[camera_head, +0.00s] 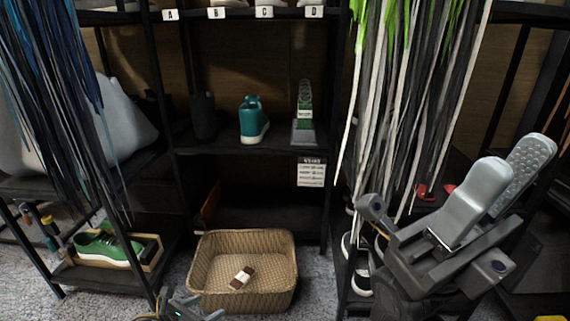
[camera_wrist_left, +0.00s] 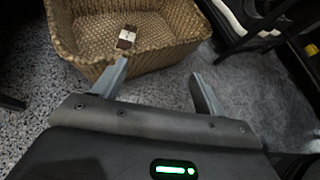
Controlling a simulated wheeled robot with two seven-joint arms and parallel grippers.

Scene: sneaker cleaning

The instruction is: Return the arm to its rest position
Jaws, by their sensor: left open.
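My left gripper (camera_head: 200,307) is low at the bottom edge of the head view, in front of the wicker basket (camera_head: 200,265). In the left wrist view its two fingers (camera_wrist_left: 162,88) are apart with nothing between them. The basket (camera_wrist_left: 165,58) lies just beyond the fingertips there. A small brown and white brush-like item (camera_head: 241,277) lies inside the basket, and it also shows in the left wrist view (camera_wrist_left: 126,37). My right gripper (camera_head: 512,160) is raised at the right, its two grey finger pads apart and pointing up, with nothing seen between them.
A green shoe (camera_head: 108,247) sits in a wooden tray at left. Hanging laces (camera_head: 408,85) are close to my right gripper. Speckled floor surrounds the basket.

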